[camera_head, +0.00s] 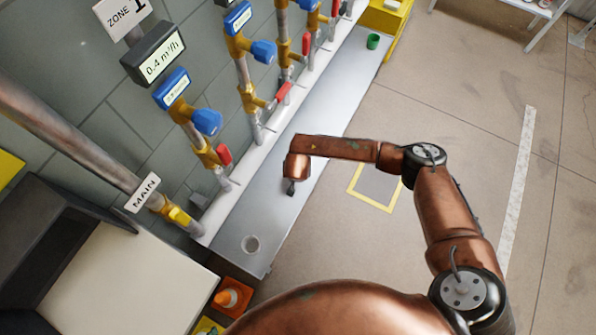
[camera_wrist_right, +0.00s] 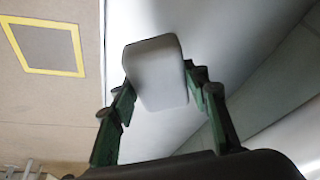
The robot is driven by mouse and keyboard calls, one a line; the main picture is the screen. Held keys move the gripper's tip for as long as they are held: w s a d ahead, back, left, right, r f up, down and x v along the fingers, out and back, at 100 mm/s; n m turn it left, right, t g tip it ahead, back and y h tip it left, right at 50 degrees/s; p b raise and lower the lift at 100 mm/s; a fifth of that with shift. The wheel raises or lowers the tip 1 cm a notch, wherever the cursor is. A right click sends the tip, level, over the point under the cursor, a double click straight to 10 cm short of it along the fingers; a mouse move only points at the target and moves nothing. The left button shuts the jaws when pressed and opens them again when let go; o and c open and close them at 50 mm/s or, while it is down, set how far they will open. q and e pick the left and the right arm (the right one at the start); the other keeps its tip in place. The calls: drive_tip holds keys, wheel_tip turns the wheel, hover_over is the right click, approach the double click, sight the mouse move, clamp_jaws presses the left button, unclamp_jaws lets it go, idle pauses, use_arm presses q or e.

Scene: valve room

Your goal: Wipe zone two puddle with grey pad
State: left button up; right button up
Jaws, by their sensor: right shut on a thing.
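My right arm reaches in from the lower right of the head view, over the long grey metal ledge (camera_head: 234,222) below the pipes. Its small dark gripper (camera_head: 291,187) points down there, mostly hidden by the wrist. In the wrist view the green-fingered right gripper (camera_wrist_right: 157,88) is shut on a light grey pad (camera_wrist_right: 156,62), one finger on each side. The pad is over the ledge; I cannot tell whether it touches the surface. I cannot make out a puddle or a zone two sign. My left gripper is not in view.
Vertical pipes with blue valves (camera_head: 207,122) and red levers (camera_head: 224,155) line the wall at left. A ZONE 1 sign (camera_head: 123,17) and flow display (camera_head: 153,54) hang above. A green cup (camera_head: 373,41) stands at the ledge's far end. An orange cone (camera_head: 228,297) stands near its front end.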

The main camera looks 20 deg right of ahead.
drive_tip(key=shift+r+p, duration=0.95)
drive_tip(key=shift+r, duration=0.6)
drive_tip(key=shift+f, duration=0.15)
